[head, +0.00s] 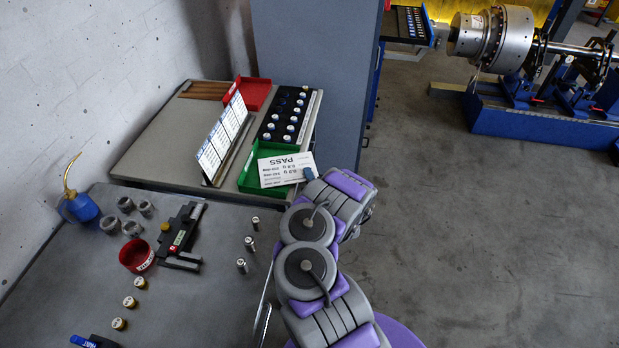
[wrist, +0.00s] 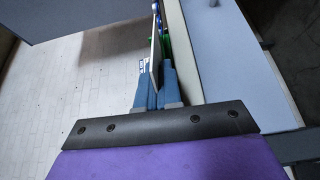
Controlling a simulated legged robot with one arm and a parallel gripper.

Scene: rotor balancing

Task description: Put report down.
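The report (head: 287,169) is a white card with dark print reading PASS, upside down in the head view. It appears over the right part of a green tray (head: 249,184) on the far bench; whether it touches the tray I cannot tell. My gripper (head: 309,174) is at the card's right edge, mostly hidden behind my arm. In the wrist view the card (wrist: 155,60) shows nearly edge-on between the blue-grey fingers of my gripper (wrist: 158,85), which is shut on it.
A stand of white sheets (head: 222,138) is left of the green tray. A black rack of pale-topped pieces (head: 290,112) and a red tray (head: 252,94) lie behind. The near bench holds an oil can (head: 80,207), a red bowl (head: 137,255) and small metal parts. Open floor is at right.

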